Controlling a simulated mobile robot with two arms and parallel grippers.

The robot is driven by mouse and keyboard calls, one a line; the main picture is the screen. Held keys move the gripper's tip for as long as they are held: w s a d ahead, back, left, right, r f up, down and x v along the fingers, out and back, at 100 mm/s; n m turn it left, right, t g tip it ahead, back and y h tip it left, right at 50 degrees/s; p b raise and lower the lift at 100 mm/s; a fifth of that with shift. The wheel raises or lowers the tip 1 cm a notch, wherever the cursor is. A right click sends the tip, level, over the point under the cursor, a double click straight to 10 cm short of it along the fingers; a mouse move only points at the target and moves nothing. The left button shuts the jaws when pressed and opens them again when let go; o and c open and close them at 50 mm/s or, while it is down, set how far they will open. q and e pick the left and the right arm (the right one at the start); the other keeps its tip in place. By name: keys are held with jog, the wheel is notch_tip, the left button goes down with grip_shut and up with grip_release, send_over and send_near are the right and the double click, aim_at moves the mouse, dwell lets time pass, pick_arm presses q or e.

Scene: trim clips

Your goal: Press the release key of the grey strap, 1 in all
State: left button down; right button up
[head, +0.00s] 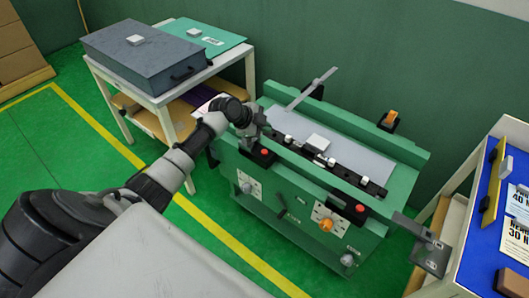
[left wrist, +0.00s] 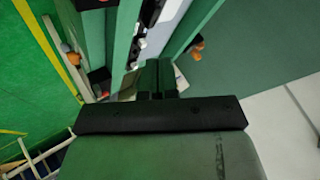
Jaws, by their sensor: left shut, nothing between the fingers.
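A green machine (head: 300,195) stands against the wall with a pale grey panel (head: 360,150) on top. A black rail with light clips (head: 290,140) runs along its front edge. A grey bar (head: 318,84) slants up at its back left, and a grey bracket (head: 430,250) juts from its front right. I cannot tell which grey part is the strap, and no release key is clearly seen. My left gripper (head: 260,120) is at the machine's left end, near the rail. In the left wrist view its fingers (left wrist: 156,80) are shut and empty beside the machine. My right gripper is out of view.
A white table (head: 170,98) at back left holds a dark grey case (head: 140,55) and a green board (head: 200,33). A blue-topped stand (head: 490,240) is at the right. Red and orange knobs (head: 326,225) sit on the machine's front. Green floor is free at left.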

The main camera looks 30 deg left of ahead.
pick_arm(q)
jog(key=b, duration=0.4)
send_over(264, 152)
notch_tip(264, 152, down, 6)
jog(key=shift+f, duration=0.25)
jog(key=shift+f+b, duration=0.6)
jog(key=shift+b, duration=0.1)
dwell(1.0)
jog(key=shift+f+b, duration=0.35)
jog(key=shift+b, duration=0.1)
